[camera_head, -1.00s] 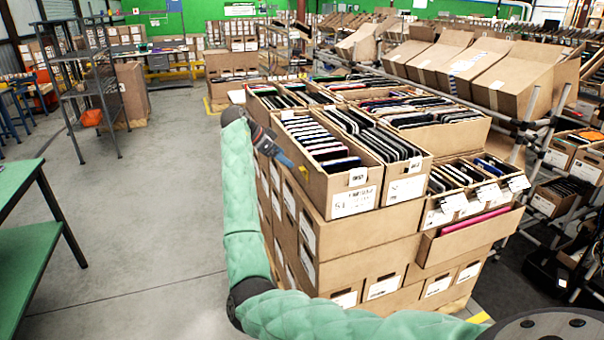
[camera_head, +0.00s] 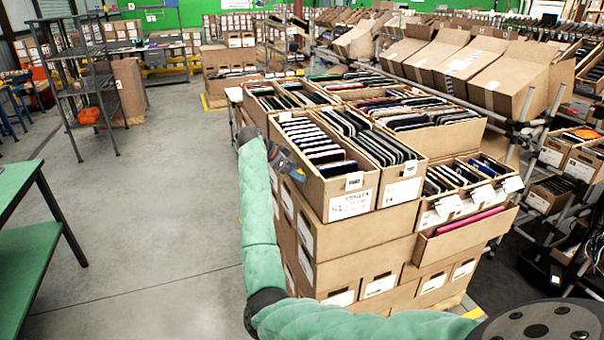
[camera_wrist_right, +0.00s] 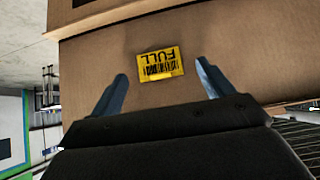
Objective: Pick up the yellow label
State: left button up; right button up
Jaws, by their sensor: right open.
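The yellow label (camera_wrist_right: 160,64) shows in the right wrist view, with black "FULL" lettering and a barcode, upside down. It lies on the brown face of a carton (camera_wrist_right: 95,75). My right gripper (camera_wrist_right: 162,76) is open, with one blue-grey finger to each side of the label and nothing between them. The fingertips are near the label; I cannot tell whether they touch the carton. In the head view my right gripper (camera_head: 289,164) is beside the upper left side of the carton stack (camera_head: 345,235), and the label is hidden there. My left gripper is not in view.
The stack's open boxes hold rows of thin dark devices (camera_head: 320,155). A rack of tilted cartons (camera_head: 515,85) stands at the right. A green table (camera_head: 25,260) is at the left, and a grey shelf (camera_head: 85,85) stands behind it. The floor between is clear.

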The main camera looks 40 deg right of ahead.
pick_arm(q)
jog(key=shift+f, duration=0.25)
pick_arm(e)
jog(key=shift+d+f, duration=0.15)
jog(key=shift+f, duration=0.05)
jog(key=shift+c, duration=0.2)
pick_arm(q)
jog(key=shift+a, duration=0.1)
pick_arm(e)
jog(key=c, duration=0.9)
pick_arm(q)
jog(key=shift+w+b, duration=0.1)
jog(key=shift+b, duration=0.2)
pick_arm(e)
jog(key=shift+r, duration=0.1)
